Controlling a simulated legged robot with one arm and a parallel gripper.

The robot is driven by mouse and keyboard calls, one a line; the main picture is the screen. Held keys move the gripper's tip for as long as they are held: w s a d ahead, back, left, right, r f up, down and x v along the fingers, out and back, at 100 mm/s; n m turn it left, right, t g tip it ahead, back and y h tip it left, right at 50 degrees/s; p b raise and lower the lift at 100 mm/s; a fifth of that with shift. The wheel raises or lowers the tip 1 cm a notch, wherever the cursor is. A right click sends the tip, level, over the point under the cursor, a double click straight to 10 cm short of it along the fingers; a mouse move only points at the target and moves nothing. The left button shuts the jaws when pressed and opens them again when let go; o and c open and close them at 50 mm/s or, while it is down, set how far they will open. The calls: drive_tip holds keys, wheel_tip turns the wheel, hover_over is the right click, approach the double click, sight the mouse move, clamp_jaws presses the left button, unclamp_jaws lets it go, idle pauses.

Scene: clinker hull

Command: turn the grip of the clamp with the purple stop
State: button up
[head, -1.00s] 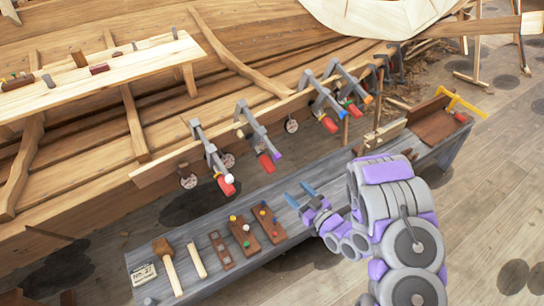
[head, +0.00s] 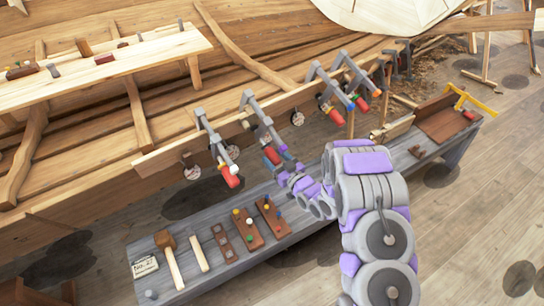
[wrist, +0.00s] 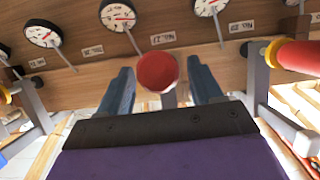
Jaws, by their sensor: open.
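The second clamp from the left (head: 254,107) hangs on the hull plank, its red grip (head: 271,157) pointing down toward me. My gripper (head: 275,155) is at this grip, its blue fingers open on either side of it. In the wrist view the round red end of the grip (wrist: 157,71) sits between the two open fingers, with gaps on both sides. The purple stop cannot be told apart from my purple gripper parts in the head view and does not show in the wrist view.
Another clamp with a red grip (head: 229,176) hangs just left, and more clamps (head: 325,85) hang to the right. Dial gauges (wrist: 117,14) line the plank. A grey bench (head: 320,200) below carries a mallet (head: 168,245) and peg boards (head: 247,230).

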drive_tip(key=shift+x, duration=1.35)
drive_tip(key=shift+s+a, duration=0.1)
drive_tip(key=shift+c, duration=0.3)
drive_tip(key=c, duration=0.9)
